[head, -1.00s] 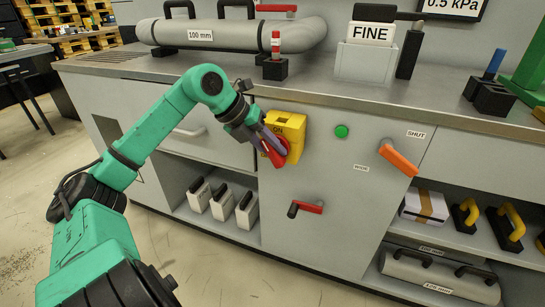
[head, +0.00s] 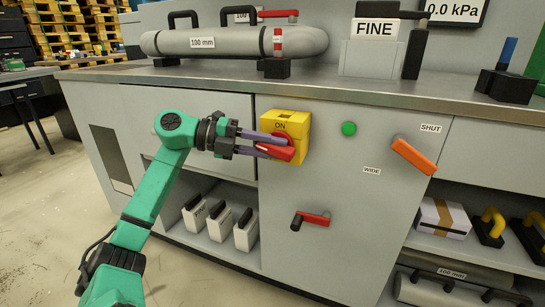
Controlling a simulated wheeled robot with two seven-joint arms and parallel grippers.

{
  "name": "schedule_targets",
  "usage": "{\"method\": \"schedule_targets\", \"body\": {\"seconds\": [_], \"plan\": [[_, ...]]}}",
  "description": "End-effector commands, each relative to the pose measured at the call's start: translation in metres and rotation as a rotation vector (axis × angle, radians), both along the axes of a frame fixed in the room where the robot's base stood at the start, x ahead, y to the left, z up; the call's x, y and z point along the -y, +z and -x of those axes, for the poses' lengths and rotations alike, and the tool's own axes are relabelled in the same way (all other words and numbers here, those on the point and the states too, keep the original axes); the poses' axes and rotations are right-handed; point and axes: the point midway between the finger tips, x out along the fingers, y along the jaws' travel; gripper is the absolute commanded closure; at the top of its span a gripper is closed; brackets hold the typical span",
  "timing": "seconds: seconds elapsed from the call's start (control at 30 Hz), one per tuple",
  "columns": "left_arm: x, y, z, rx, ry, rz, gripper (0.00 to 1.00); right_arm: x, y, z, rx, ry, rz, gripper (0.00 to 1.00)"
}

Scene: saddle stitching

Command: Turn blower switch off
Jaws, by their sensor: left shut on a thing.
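The blower switch is a yellow box (head: 297,123) on the grey cabinet front, with an "ON" label above its red rotary handle (head: 283,152). The red handle lies nearly level, pointing left toward my arm. My left gripper (head: 268,145) reaches in from the left and is shut on the red handle, with its fingers along the handle's upper and lower sides. The gripper partly hides the handle and the lower face of the box. My right gripper is not in view.
A green button (head: 348,128), an orange lever (head: 413,157) near a "SHUT" label and a red-handled lever (head: 312,219) sit on the same cabinet front. The display (head: 455,10) reads 0.0 kPa. A grey tube (head: 230,42) lies on the counter.

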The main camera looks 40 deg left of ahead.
Motion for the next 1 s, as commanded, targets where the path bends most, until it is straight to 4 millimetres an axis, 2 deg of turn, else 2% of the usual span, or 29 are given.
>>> {"method": "schedule_targets", "body": {"seconds": [0.13,0.4,0.97,1.0], "plan": [[-0.001,-0.003,0.0,0.035,0.003,0.097,1.0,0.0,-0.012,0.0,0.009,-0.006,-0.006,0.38],[-0.001,-0.002,0.0,0.072,0.005,0.203,1.0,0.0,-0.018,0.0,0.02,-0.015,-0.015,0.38],[-0.001,-0.001,0.0,0.082,0.003,0.235,1.0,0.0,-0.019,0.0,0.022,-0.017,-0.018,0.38],[-0.001,-0.001,0.0,0.082,0.003,0.235,0.58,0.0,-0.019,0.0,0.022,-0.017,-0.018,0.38]]}}
